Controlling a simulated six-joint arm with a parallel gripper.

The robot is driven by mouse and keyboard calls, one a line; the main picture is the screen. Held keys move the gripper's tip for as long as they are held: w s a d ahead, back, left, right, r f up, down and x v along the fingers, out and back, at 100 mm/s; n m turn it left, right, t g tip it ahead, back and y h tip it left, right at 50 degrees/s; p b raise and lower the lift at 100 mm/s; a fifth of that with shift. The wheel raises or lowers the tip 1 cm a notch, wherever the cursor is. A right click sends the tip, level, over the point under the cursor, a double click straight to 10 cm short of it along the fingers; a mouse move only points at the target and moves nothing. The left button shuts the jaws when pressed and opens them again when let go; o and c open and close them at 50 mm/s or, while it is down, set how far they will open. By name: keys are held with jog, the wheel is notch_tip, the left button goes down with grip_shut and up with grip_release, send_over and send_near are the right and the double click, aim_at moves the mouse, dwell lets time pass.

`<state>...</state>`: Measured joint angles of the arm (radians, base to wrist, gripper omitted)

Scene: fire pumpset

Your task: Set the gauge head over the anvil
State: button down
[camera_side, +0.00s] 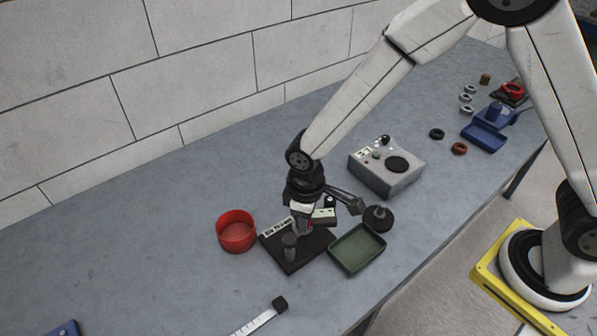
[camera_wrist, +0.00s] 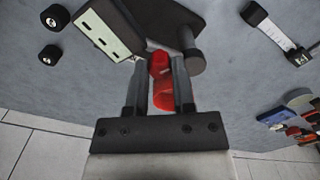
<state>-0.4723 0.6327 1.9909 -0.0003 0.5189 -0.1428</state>
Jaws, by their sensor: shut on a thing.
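In the side view my gripper (camera_side: 306,224) points down over a dark base plate (camera_side: 296,263) that has a printed label strip and a short grey post, the likely anvil (camera_side: 289,247). In the wrist view my gripper (camera_wrist: 162,85) is shut on a red cylindrical grip (camera_wrist: 162,90). A pale box with dark slots, apparently the gauge head (camera_side: 325,214), is beside the fingers and right of the post. It also shows in the wrist view (camera_wrist: 104,31), left of the post (camera_wrist: 190,60). The wrist hides how the box and grip join.
A red bowl (camera_side: 236,232) stands left of the plate, a green tray (camera_side: 357,249) right of it. A black round stand (camera_side: 378,218) and a grey control box (camera_side: 386,168) are farther right. A tape-like strip (camera_side: 262,317) lies in front. The bench's left side is largely clear.

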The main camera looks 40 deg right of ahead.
jog(key=shift+w+a+n, duration=0.15)
jog(key=shift+w+n, duration=0.25)
jog(key=shift+n, duration=0.7)
jog(key=shift+w+a+n, duration=0.1)
jog(key=shift+w+n, duration=0.3)
jog(key=shift+n, duration=0.7)
jog(key=shift+w+a+n, duration=0.15)
jog(key=shift+w+n, duration=0.25)
jog(key=shift+n, duration=0.7)
jog(key=shift+c, duration=2.3)
grip_release()
jog(key=shift+s+r, duration=0.1)
jog(key=shift+r, duration=0.05)
notch_tip(320, 180, up, 8)
jog(key=shift+f, duration=0.2)
jog(key=shift+d, duration=0.1)
